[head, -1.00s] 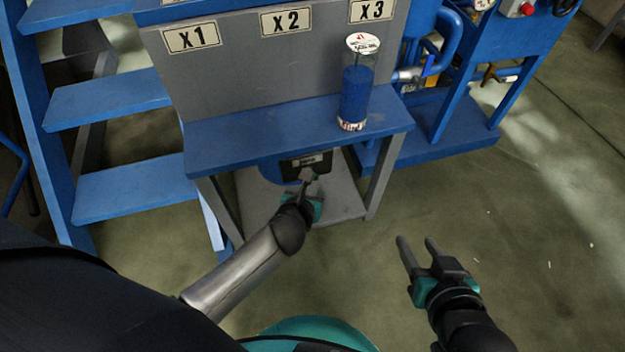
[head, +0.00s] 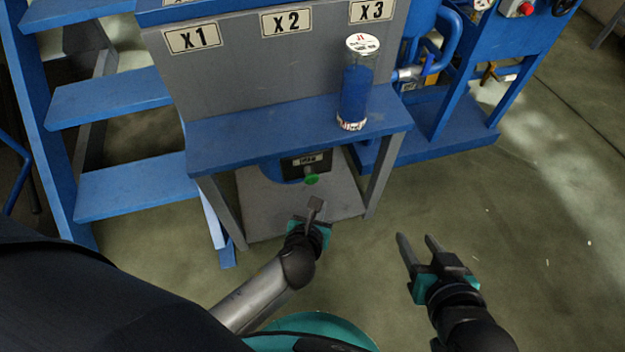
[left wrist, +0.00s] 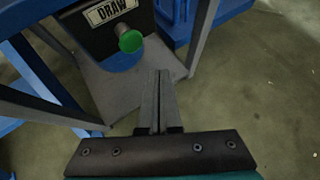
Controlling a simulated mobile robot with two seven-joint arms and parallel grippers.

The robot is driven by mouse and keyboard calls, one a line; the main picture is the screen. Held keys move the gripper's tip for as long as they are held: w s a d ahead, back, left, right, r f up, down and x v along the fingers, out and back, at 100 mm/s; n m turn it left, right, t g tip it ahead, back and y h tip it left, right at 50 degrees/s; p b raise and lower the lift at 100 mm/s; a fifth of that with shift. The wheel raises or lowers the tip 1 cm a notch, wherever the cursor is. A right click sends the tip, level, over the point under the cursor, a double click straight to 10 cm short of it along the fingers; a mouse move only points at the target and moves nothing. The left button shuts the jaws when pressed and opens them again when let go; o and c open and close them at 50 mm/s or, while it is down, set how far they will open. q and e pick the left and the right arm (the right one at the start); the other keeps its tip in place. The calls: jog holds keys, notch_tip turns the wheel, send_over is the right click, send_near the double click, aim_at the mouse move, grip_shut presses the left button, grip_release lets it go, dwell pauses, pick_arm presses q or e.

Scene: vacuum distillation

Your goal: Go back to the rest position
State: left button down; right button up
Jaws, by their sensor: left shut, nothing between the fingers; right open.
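My left gripper (head: 314,208) is shut and empty, in front of the lower grey plate under the blue shelf. It stands apart from the green knob (head: 311,179) on the dark box labelled DRAW. In the left wrist view the shut fingers (left wrist: 159,100) point toward the grey plate, and the green knob (left wrist: 131,41) shows up and to the left of them. My right gripper (head: 418,250) is open and empty over the bare floor at the right.
A clear cylinder with blue contents (head: 355,92) stands on the blue shelf (head: 250,138) below the X 3 label. Blue steps (head: 115,98) stand at the left. Blue piping and a frame (head: 450,130) stand at the back right. The floor at the right is clear.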

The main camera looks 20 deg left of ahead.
dwell(0.8)
